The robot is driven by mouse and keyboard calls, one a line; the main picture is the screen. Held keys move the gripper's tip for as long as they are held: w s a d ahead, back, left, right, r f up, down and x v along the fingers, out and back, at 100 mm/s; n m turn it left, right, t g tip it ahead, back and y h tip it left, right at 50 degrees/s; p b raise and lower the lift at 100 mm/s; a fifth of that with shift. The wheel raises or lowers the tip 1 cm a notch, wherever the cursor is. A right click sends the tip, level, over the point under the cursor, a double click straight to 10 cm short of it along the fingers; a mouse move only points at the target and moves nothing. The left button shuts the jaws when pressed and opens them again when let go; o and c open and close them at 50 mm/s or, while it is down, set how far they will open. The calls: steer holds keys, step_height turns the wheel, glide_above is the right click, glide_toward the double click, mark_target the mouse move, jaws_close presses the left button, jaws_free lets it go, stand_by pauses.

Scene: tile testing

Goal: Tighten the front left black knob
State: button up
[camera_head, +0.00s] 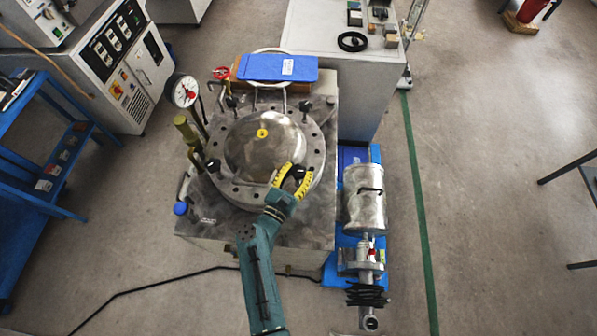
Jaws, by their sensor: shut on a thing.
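A round metal vessel with a domed lid (262,145) and a bolted flange stands on a metal-topped bench. A black knob (213,165) sits at the flange's front left, with nothing touching it. Two more black knobs stand at the back left (231,102) and back right (305,106). My gripper (294,178), with yellow fingers, is at the front right of the flange. It is shut around a dark knob (298,171) there, partly hidden by the fingers.
A pressure gauge (184,91) and a brass-coloured fitting (187,131) rise left of the vessel. A blue plate (277,68) lies behind it. Open floor lies beyond the green line (417,200).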

steer(key=shift+s+f, duration=0.15)
steer(key=shift+f, duration=0.3)
steer(key=o, duration=1.2)
steer(key=shift+r+h, duration=0.15)
steer(key=shift+h, duration=0.15)
steer(key=shift+r, duration=0.15)
step_height(320, 180, up, 10)
